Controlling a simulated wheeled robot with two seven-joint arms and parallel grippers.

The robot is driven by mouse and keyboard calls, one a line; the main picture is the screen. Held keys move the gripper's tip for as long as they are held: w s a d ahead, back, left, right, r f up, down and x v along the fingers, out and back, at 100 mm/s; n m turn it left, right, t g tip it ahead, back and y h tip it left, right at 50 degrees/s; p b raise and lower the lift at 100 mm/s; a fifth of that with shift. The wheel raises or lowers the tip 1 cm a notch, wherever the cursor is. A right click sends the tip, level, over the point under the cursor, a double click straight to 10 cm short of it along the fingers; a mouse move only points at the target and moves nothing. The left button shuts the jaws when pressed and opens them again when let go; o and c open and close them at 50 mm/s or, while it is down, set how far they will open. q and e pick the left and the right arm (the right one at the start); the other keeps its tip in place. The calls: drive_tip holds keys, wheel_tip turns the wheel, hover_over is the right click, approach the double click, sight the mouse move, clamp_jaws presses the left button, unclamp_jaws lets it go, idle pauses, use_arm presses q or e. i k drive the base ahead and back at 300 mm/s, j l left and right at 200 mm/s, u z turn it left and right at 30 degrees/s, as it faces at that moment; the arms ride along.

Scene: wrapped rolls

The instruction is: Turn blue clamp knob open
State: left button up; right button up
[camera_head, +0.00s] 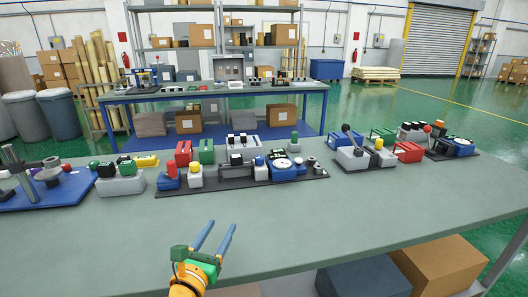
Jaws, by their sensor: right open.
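My right gripper (223,224) shows at the bottom centre, with two long blue fingers spread apart and nothing between them. It is over the near part of the grey-green workbench (330,220), apart from the devices. A small blue knob (259,160) tops a pale block on the middle dark base plate (230,184); I cannot tell for sure whether it is the clamp knob or how far it is turned. Beside it is a blue device with a round white dial (281,162). My left gripper is out of view.
A blue plate with a grey stand (22,175) is at the left. Another dark plate at the right carries a black-knobbed lever (346,128) and a red block (409,151). The front of the bench is clear. A second bench (210,93) stands behind.

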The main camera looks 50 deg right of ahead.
sight(259, 160)
drive_tip(key=i+l, duration=0.1)
drive_tip(key=l, duration=0.25)
drive_tip(key=i+l, duration=0.1)
drive_tip(key=l, duration=0.2)
drive_tip(key=i+l, duration=0.1)
drive_tip(key=l, duration=0.25)
drive_tip(key=i+l, duration=0.1)
drive_tip(key=l, duration=0.25)
